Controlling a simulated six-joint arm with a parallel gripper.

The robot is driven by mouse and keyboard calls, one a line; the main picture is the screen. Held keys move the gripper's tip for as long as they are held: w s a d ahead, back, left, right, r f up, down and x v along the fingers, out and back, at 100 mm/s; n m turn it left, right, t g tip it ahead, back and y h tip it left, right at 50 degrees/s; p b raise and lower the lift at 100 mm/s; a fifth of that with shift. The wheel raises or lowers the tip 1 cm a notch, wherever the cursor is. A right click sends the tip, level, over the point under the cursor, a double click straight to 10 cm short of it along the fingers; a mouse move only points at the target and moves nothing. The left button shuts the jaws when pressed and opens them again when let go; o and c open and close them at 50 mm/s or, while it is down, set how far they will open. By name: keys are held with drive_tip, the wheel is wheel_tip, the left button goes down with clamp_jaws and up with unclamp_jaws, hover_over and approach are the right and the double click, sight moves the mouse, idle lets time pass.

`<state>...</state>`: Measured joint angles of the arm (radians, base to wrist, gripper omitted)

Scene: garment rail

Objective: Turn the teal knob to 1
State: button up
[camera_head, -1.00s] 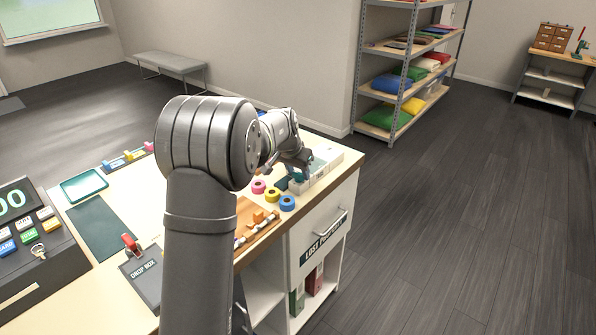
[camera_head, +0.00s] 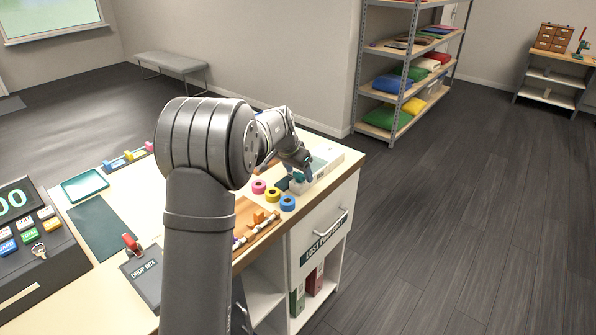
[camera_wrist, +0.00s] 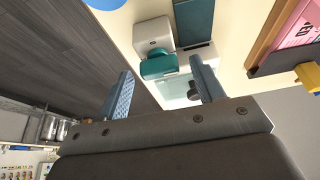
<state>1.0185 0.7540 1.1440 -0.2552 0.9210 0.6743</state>
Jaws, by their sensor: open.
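The teal knob (camera_wrist: 158,66) shows in the wrist view as a rounded teal block on a white unit (camera_wrist: 153,36). Its number marks are not readable, so I cannot tell its setting. My gripper (camera_wrist: 163,84) is open, its two blue-grey fingers on either side of and below the knob in the picture, with nothing seen between them. I cannot tell if a finger touches it. In the head view my gripper (camera_head: 302,175) is low over the counter's right end, largely covering the teal parts there.
Pink, yellow and blue tape rolls (camera_head: 273,194) stand just left of my gripper. An orange-brown tray (camera_head: 250,222) with small items lies nearer. A pale box (camera_head: 328,158) is behind my gripper, near the counter's right edge. Open floor lies to the right.

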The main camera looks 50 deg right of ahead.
drive_tip(key=v, duration=1.7)
drive_tip(key=shift+a+r, duration=0.15)
drive_tip(key=shift+r, duration=0.05)
drive_tip(key=x, duration=1.7)
drive_tip(key=shift+f, duration=0.2)
